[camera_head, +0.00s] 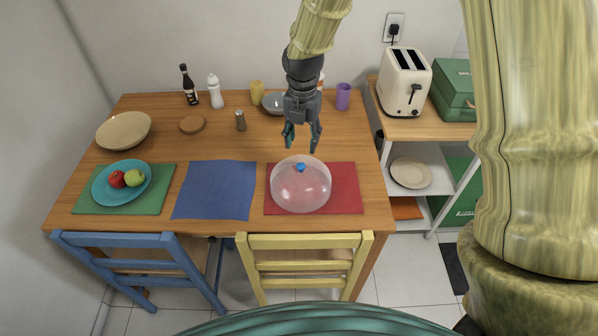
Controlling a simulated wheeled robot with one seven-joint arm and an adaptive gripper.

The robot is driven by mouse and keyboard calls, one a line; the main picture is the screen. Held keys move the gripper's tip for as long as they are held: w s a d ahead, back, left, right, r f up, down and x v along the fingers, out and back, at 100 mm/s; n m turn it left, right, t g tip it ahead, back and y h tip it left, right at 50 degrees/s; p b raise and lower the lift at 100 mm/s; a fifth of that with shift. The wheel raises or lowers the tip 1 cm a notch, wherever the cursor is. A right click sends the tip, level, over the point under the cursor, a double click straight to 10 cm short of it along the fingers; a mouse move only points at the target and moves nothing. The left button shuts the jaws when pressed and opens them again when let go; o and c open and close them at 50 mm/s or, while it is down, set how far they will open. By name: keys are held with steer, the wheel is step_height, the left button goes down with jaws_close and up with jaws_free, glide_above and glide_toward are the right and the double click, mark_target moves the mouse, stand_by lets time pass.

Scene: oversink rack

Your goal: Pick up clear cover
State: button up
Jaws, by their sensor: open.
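The clear cover (301,190) is a see-through dome with a small blue knob (300,167) on top. It sits on the red placemat (346,190) at the right side of the wooden table, and the red shows through it. I cannot make out anything under it. My gripper (301,146) points down just behind and above the knob in the picture. Its teal fingers are spread apart with nothing between them. They look apart from the knob, but the exact height gap is hard to judge.
A blue placemat (214,190) lies bare beside the cover. A teal plate (104,190) with fruit is on the green placemat (84,202). Behind my gripper stand a grey bowl (273,104), a yellow cup (257,92) and a purple cup (343,97). Chairs line the front edge.

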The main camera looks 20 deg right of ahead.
mark_target(301, 165)
step_height(301, 165, down, 4)
steer(key=shift+a+r+p, duration=0.1)
steer(key=shift+r+p, duration=0.1)
steer(key=shift+p, duration=0.25)
steer(key=shift+w+f+p, duration=0.15)
steer(key=shift+f+p, duration=0.4)
steer(key=shift+f, duration=1.2)
steer(key=shift+w+f+p, duration=0.1)
steer(key=shift+f+p, duration=0.45)
steer(key=shift+f, duration=1.15)
jaws_close()
